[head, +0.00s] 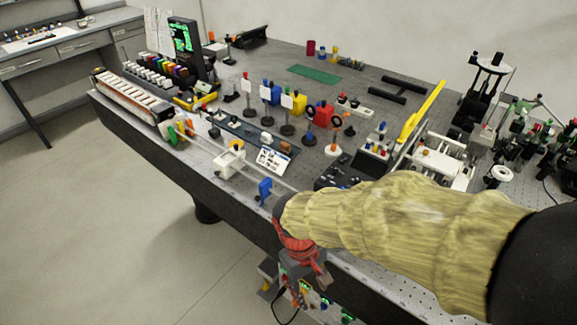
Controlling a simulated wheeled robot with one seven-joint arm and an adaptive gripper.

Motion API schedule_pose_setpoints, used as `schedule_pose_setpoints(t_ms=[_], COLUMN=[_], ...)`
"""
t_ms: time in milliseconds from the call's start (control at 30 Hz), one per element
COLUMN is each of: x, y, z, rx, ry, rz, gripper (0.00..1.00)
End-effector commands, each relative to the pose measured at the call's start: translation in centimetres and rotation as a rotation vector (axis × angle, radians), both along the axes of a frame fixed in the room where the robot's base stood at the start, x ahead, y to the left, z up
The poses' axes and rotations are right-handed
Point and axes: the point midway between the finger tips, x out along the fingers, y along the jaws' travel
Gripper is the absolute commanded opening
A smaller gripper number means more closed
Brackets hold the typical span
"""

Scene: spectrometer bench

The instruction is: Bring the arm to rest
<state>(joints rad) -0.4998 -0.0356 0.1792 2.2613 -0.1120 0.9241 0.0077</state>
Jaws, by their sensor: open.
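My arm, in a pale yellow ribbed sleeve, reaches in from the right of the head view across the front edge of the bench. My gripper (316,278), red and dark at the end of the sleeve, hangs beyond the front edge of the grey bench (150,127). It is open, and I see nothing held in it. The fingertips are small and partly lost against the equipment below. The sleeve hides part of the bench top on the right.
A unit with green-lit displays (305,292) is below the gripper. A blue clamp (265,190) stands on the front rail near the wrist. Optical mounts and coloured blocks crowd the bench middle; a yellow bar (422,112) rises at right. Open floor (110,235) lies left.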

Motion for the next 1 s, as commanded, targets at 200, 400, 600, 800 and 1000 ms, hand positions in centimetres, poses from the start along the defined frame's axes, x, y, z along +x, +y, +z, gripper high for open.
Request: schedule_pose_setpoints(t_ms=[200, 400, 600, 800, 1000], x=[-0.8, -2.0, -2.7, -3.1, -3.1], y=[-3.2, -6.5, -10.1, -12.8, -13.5], z=[6.8, 12.2, 17.9, 21.7, 21.8], rx=[0.133, 0.219, 0.266, 0.275, 0.267], ry=[-0.160, -0.319, -0.509, -0.637, -0.641], rz=[-0.168, -0.307, -0.419, -0.502, -0.529], gripper=[0.41, 0.41, 0.41, 0.41, 0.41])
